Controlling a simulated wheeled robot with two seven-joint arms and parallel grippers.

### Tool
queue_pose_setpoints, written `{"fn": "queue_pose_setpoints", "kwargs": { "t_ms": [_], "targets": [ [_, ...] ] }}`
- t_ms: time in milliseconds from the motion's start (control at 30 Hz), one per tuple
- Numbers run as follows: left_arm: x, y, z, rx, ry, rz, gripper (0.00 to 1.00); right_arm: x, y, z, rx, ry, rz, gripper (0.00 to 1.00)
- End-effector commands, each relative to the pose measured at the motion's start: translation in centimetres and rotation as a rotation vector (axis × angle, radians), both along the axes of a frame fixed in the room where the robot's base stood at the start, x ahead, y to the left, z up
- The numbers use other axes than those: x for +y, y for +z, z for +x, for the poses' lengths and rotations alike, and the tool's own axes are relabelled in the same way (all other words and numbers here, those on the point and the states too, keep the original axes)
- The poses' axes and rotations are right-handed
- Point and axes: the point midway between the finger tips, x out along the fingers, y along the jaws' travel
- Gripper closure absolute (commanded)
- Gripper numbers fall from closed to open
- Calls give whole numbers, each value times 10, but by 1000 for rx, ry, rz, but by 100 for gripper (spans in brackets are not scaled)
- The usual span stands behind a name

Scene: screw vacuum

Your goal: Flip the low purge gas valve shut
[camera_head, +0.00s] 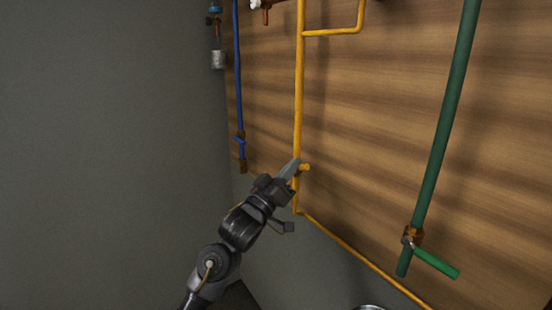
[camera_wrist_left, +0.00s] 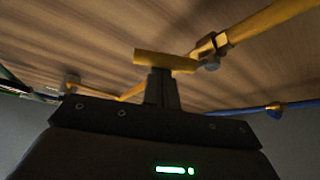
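A yellow valve handle (camera_wrist_left: 165,62) lies across my left gripper's fingertips in the left wrist view, beside the yellow pipe (camera_wrist_left: 262,22) and its metal valve body (camera_wrist_left: 208,50). In the head view the yellow valve (camera_head: 304,167) sits low on the vertical yellow pipe (camera_head: 299,90), partly hidden by my left gripper (camera_head: 291,170). The fingers look closed together at the handle. Whether they pinch it or only touch it I cannot tell. My right gripper is not in view.
A blue pipe (camera_head: 238,80) with a small valve runs left of the yellow one. A green pipe (camera_head: 445,130) with a green lever (camera_head: 436,263) stands at the right. The wooden panel (camera_head: 380,130) between the yellow and green pipes is mostly clear.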

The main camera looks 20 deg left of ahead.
Motion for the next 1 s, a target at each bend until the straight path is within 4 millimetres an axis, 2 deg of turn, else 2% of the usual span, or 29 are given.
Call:
{"fn": "queue_pose_setpoints", "kwargs": {
  "t_ms": [100,433,1000],
  "targets": [
    [-2,-9,-1,-52,1,95,100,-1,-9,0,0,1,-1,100],
    [-7,-20,-4,-172,-1,298,100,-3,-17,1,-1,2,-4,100],
    [-9,-26,-5,-173,0,296,100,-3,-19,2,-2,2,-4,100]
  ]
}}
